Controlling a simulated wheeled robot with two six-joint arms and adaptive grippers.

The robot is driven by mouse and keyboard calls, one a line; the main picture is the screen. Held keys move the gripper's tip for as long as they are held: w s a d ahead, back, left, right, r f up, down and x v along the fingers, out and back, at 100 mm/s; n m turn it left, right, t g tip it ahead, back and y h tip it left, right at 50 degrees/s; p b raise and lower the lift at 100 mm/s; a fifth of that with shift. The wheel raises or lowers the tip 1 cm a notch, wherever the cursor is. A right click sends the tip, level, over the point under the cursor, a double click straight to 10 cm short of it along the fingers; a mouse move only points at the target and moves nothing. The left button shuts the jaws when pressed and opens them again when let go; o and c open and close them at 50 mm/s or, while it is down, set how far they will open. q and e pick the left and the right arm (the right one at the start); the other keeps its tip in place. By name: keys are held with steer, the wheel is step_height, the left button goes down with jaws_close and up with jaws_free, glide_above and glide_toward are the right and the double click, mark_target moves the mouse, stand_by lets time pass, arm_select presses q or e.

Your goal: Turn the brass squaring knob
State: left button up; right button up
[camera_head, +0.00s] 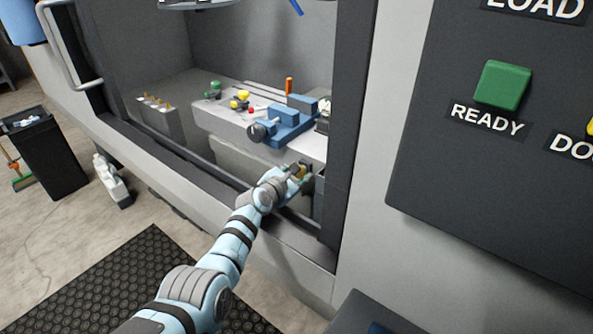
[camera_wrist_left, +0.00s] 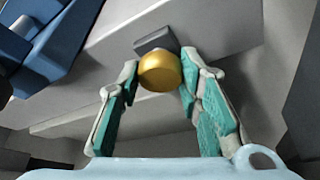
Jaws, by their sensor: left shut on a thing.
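The brass squaring knob (camera_wrist_left: 160,72) is a round, gold-coloured knob in front of a dark grey mount (camera_wrist_left: 157,44) on the side of the light grey bed. My left gripper (camera_wrist_left: 160,80) is shut on the knob in the left wrist view, with a teal-padded finger on each side of it. In the head view my left gripper (camera_head: 300,172) reaches through the booth opening to the front face of the bed (camera_head: 225,122). Only a small part of the brass knob shows there, between the fingers. My right gripper is in neither view.
A blue vise (camera_head: 285,122) sits on the bed above my left gripper. Green, yellow and red knobs stand left of it. The dark door frame (camera_head: 345,130) is close on the right. A panel with a green READY button (camera_head: 503,85) is farther right.

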arm_select(q)
steer(key=shift+m, duration=0.3)
stand_by(0.4)
steer(key=o, duration=1.2)
steer(key=shift+s, duration=0.1)
steer(key=v, duration=1.2)
steer(key=shift+d+f, duration=0.1)
steer(key=shift+f, duration=0.05)
